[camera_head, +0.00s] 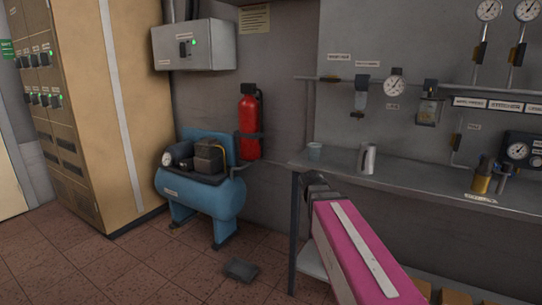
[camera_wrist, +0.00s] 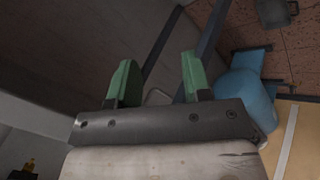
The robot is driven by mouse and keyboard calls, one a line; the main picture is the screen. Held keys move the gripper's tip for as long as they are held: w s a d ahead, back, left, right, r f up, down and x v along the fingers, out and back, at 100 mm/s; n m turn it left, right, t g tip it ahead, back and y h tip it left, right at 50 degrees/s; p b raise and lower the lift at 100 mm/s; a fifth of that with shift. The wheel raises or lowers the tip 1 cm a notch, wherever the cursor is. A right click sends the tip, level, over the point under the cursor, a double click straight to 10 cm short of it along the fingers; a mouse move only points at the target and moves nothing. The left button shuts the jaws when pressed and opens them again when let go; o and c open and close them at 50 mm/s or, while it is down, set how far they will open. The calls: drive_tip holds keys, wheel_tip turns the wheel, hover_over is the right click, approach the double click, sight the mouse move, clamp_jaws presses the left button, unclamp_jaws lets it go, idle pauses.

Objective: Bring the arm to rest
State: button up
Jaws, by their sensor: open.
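My gripper (camera_wrist: 157,75) shows in the wrist view with two green fingertips standing well apart on a dark bar. It is open, and I see nothing held between the fingers. In the wrist view the picture is rolled, with the tiled floor at the upper right and the blue compressor tank (camera_wrist: 238,92) to the right of the fingers. In the head view my arm reaches up from the bottom edge in front of the workbench; the fingertips cannot be made out there.
A blue compressor (camera_head: 203,198), red extinguisher (camera_head: 249,125) and tan cabinet (camera_head: 95,100) stand left. A dark flat object (camera_head: 241,269) lies on otherwise open floor.

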drive_tip(key=s+f+m+g+y, duration=0.4)
drive_tip(key=s+f+g, duration=0.1)
drive_tip(key=s+f, duration=1)
wheel_tip(320, 180, down, 3)
drive_tip(key=shift+s+a+r+m+g, duration=0.1)
drive_tip(key=shift+s+a+m+g, duration=0.2)
drive_tip(key=shift+m, duration=0.1)
